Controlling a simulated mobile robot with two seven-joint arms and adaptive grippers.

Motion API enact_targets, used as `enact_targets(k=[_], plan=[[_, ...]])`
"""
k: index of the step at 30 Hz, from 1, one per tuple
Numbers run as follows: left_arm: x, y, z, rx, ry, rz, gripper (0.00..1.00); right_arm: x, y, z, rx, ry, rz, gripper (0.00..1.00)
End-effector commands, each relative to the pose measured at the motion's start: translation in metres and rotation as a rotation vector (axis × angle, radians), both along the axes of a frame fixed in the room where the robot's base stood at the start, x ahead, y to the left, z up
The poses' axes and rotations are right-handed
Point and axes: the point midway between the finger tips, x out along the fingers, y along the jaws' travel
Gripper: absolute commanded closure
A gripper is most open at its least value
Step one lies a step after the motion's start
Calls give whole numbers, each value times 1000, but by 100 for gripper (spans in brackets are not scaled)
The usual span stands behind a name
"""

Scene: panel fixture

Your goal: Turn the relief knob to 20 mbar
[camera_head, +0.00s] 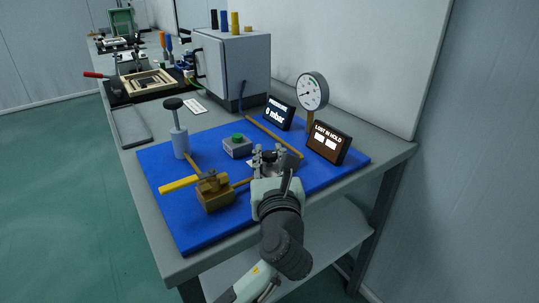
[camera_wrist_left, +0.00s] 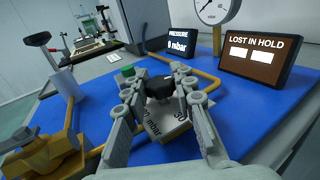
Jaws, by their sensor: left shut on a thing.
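The relief knob (camera_wrist_left: 159,88) is a black knob on a light grey block (camera_wrist_left: 168,122). The block's printing reads "mbar" and "30"; part is hidden by my fingers. My left gripper (camera_wrist_left: 160,92) is shut on the knob, one finger on each side. In the head view my left gripper (camera_head: 270,156) reaches over the blue mat (camera_head: 205,146) and hides most of the knob. The pressure display (camera_wrist_left: 183,43) reads 0 mbar. A brown display (camera_wrist_left: 253,60) reads "LOST IN HOLD" above two white boxes. My right gripper is not in view.
A brass valve with a yellow lever (camera_head: 214,192) and a hand pump (camera_head: 180,140) stand to the left. A green button box (camera_head: 237,146) is behind my gripper. A round gauge (camera_head: 312,91) stands near the displays. A grey cabinet (camera_head: 232,66) stands farther back.

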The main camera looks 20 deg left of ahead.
Motion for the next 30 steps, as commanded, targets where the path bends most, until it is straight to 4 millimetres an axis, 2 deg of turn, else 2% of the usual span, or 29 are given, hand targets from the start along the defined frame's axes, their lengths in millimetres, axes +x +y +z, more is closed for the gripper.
enact_targets(k=[15,30], plan=[[1,2,2,7,-3,-338,100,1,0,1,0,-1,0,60],[1,1,2,1,-4,-409,100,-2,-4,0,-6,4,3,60]])
